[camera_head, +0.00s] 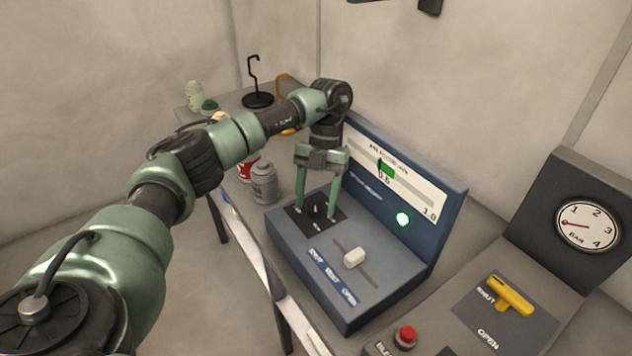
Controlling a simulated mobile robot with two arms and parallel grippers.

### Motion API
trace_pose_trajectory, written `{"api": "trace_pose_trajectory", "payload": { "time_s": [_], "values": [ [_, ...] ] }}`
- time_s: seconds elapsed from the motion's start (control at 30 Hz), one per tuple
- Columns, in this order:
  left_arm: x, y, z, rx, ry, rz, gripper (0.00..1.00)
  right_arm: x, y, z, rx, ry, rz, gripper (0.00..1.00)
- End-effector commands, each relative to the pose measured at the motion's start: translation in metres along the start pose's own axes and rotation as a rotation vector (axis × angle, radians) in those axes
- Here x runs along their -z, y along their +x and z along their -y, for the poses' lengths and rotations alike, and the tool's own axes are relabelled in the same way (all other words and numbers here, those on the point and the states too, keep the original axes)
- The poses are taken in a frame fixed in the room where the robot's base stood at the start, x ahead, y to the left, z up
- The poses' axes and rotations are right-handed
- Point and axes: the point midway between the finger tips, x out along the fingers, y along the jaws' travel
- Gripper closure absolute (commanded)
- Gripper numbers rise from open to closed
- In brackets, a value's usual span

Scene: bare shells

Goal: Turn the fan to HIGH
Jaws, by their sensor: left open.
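My left gripper (316,212) points down over the blue-grey console (295,255), its two green fingers apart. Its fingertips stand on either side of a small dark knob (317,208) on a black plate; I cannot tell whether they touch it. White marks on the plate are too small to read, so the knob's setting is unclear. No label reading fan or HIGH is legible. The upright panel has a white gauge (412,190) with a green marker (387,170) near 0.6 and a lit green lamp (403,219). My right gripper is not in view.
A white slider (354,258) sits nearer on the console, beside a label ending in OPEN. A yellow lever (511,296), red button (405,337) and round dial (588,225) are at right. A grey can (264,183) and red-and-white can (248,168) stand close left of the gripper.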

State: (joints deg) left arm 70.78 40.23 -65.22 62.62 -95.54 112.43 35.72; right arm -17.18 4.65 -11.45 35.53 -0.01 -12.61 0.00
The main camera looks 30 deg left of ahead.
Motion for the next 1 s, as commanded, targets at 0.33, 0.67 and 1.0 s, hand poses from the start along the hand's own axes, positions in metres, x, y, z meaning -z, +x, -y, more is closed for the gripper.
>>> {"api": "trace_pose_trajectory", "payload": {
  "time_s": [0.33,0.67,1.0],
  "values": [
    [0.025,-0.064,-0.001,0.0,-0.001,0.008,0.42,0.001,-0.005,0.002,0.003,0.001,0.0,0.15],
    [0.057,-0.139,-0.001,0.0,-0.002,0.007,0.42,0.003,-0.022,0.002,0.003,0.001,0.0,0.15],
    [0.074,-0.181,0.0,0.0,0.001,0.002,0.42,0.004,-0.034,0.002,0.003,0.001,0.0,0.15]
  ]
}}
